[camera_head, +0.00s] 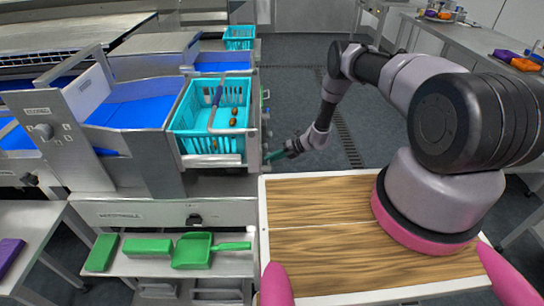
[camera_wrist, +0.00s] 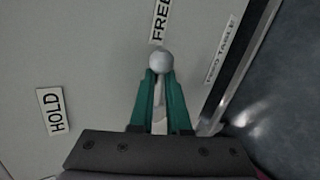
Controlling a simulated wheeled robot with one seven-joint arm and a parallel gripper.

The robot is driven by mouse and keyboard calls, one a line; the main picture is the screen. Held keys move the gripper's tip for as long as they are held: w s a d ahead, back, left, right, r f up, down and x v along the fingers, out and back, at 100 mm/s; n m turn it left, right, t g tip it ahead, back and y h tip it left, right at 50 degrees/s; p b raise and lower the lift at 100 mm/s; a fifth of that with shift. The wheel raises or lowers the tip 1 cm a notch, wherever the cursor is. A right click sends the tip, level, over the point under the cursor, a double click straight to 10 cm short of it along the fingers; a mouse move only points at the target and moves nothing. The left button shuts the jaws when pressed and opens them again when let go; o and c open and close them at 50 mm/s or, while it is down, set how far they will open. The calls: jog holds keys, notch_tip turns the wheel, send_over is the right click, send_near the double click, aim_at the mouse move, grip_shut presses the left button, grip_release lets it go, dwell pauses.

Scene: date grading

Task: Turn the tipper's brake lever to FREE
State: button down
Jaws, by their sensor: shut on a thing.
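In the wrist view, the brake lever has a round grey knob (camera_wrist: 161,62) and a pale shaft below it. My gripper (camera_wrist: 159,76) has green fingers, one on each side of the lever just under the knob, shut on it. The knob lies right beside the FREE label (camera_wrist: 159,22). The HOLD label (camera_wrist: 53,110) is well off to the left. In the head view, my gripper (camera_head: 272,156) reaches to the right side of the tipper's steel housing. The lever itself cannot be made out there.
A turquoise basket (camera_head: 184,143) with a few dates and a blue-handled tool sits at the tipper, just left of my gripper. A green dustpan (camera_head: 191,250) lies on the lower shelf. In the wrist view, a TIPPED TABLE-like label (camera_wrist: 220,50) and a metal edge lie to the right.

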jog(key=shift+w+a+m+g, duration=0.25)
jog(key=shift+w+m+g, duration=0.15)
jog(key=shift+w+m, duration=0.15)
jog(key=shift+f, duration=0.1)
jog(key=c, duration=0.8)
grip_release()
jog(key=shift+f, duration=0.1)
jog(key=shift+d+f, duration=0.1)
jog(key=shift+s, duration=0.1)
jog(key=shift+d, duration=0.1)
jog(key=v, duration=1)
jog(key=shift+d+r, duration=0.2)
jog(key=shift+r, duration=0.05)
